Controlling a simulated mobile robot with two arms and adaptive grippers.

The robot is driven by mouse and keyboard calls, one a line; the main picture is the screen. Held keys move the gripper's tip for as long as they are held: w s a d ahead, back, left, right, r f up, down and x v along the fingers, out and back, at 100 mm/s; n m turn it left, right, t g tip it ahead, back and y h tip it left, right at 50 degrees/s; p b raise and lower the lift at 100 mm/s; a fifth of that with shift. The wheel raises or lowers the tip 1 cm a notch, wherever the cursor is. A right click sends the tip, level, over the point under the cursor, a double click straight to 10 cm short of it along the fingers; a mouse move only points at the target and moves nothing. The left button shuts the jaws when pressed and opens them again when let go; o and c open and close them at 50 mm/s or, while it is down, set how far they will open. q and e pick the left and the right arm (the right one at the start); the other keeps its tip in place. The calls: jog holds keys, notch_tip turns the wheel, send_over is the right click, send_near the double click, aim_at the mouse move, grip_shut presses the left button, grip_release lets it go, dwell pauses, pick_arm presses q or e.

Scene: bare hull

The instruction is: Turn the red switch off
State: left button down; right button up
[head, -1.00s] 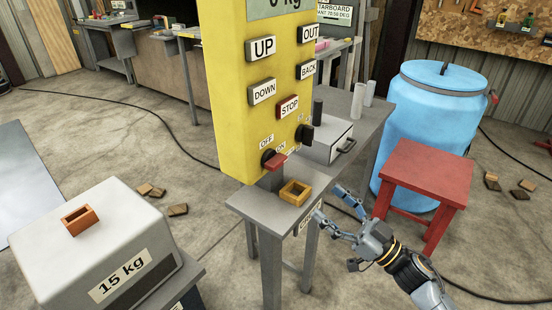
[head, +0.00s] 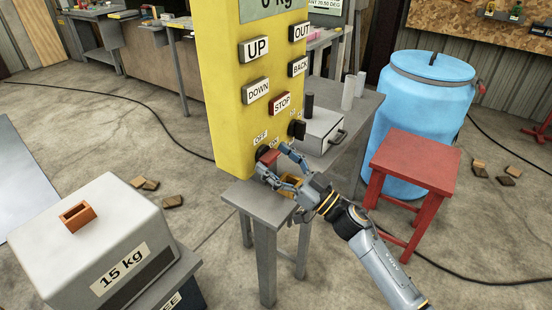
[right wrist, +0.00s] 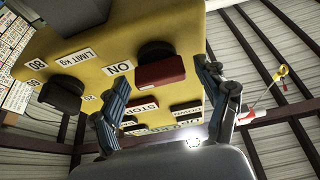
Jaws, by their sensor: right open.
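The red switch (head: 268,155) is a small red lever at the lower end of the yellow control panel (head: 228,110). One finger of my right gripper partly hides it in the head view. In the right wrist view the red switch (right wrist: 160,72) sticks out from a black round base beside an ON label (right wrist: 121,67). My right gripper (head: 271,160) is open, with one finger on each side of the switch. In the right wrist view the gripper (right wrist: 162,75) shows the lever between its fingertips. Contact cannot be told. My left gripper is not in view.
A black switch (head: 297,129) and a red STOP button (head: 281,103) are close by on the panel. A red stool (head: 415,162) and a blue barrel (head: 425,110) stand at the right.

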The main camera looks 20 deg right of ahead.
jog(key=c, duration=1.2)
jog(key=shift+o, duration=0.2)
jog(key=shift+n, duration=0.5)
jog(key=n+g+y, duration=0.1)
jog(key=n, duration=0.1)
jog(key=n+g+y+b, duration=0.1)
jog(key=n, duration=0.2)
jog(key=shift+d+n, duration=0.1)
jog(key=shift+n, duration=0.2)
jog(key=n+g, duration=0.1)
jog(key=n, duration=0.2)
jog(key=n+g+y+b, duration=0.1)
jog(key=n+g, duration=0.1)
jog(key=n, duration=0.1)
jog(key=n+g, duration=0.1)
jog(key=n, duration=0.1)
jog(key=n+g, duration=0.1)
jog(key=n, duration=0.2)
jog(key=shift+r+g, duration=0.1)
jog(key=shift+g, duration=0.2)
jog(key=shift+n+g+h+p, duration=0.5)
jog(key=shift+n+h, duration=0.1)
jog(key=shift+n, duration=1.8)
